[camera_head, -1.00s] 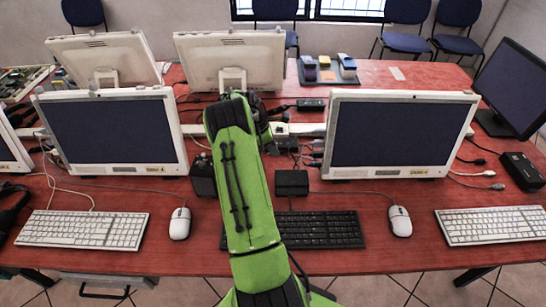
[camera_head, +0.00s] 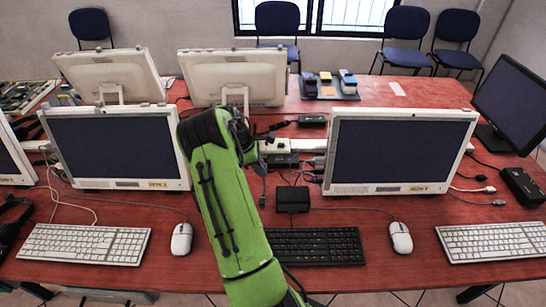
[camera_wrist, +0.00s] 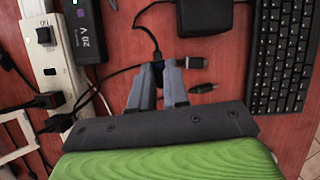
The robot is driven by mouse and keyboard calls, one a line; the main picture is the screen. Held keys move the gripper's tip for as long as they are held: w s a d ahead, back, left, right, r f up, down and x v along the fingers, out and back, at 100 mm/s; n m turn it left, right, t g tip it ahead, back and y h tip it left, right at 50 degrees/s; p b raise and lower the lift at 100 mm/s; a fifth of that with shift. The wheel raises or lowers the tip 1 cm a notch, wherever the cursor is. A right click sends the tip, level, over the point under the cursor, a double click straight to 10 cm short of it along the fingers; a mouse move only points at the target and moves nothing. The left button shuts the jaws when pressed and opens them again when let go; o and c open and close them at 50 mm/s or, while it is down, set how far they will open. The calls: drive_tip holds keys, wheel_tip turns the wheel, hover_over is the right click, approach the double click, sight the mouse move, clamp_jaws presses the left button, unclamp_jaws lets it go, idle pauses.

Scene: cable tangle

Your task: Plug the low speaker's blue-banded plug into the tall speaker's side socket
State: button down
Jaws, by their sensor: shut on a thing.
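My gripper (camera_wrist: 157,88) is shut on a small dark plug (camera_wrist: 157,67) in the wrist view; a thin black cable runs from it towards the low speaker. I cannot make out a blue band, as the fingers cover most of the plug. The low speaker (camera_head: 292,199) is a squat black box behind the black keyboard, and its edge shows in the wrist view (camera_wrist: 206,14). Two loose dark plugs, one (camera_wrist: 193,62) and another (camera_wrist: 204,87), lie on the table right of the fingers. The tall speaker and its side socket are hidden behind my green arm in the head view.
A white power strip (camera_wrist: 42,55) with black plugs and a black adapter (camera_wrist: 86,28) lie left of my gripper. A black keyboard (camera_head: 315,246) is in front. Monitors flank the spot, including a right one (camera_head: 398,150). A mouse (camera_head: 181,238) lies at left.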

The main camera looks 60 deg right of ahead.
drive_tip(key=w+a+m, duration=0.2)
drive_tip(key=w+a, duration=0.3)
drive_tip(key=a, duration=0.5)
drive_tip(key=shift+w+f+y+p, duration=0.2)
drive_tip(key=shift+w+y+p, duration=0.05)
drive_tip(key=shift+y+p, duration=0.15)
drive_tip(key=shift+p, duration=0.3)
idle(0.3)
drive_tip(key=shift+w+a, duration=0.25)
drive_tip(key=shift+w, duration=0.25)
drive_tip(key=shift+w+a, duration=0.2)
drive_tip(key=shift+w, duration=0.25)
idle(0.4)
drive_tip(key=shift+w+a+f+p, duration=0.1)
drive_tip(key=shift+w+a+p, duration=0.3)
drive_tip(key=shift+w, duration=0.1)
idle(0.4)
drive_tip(key=shift+s, duration=0.1)
drive_tip(key=shift+s+d, duration=0.5)
drive_tip(key=shift+s, duration=0.3)
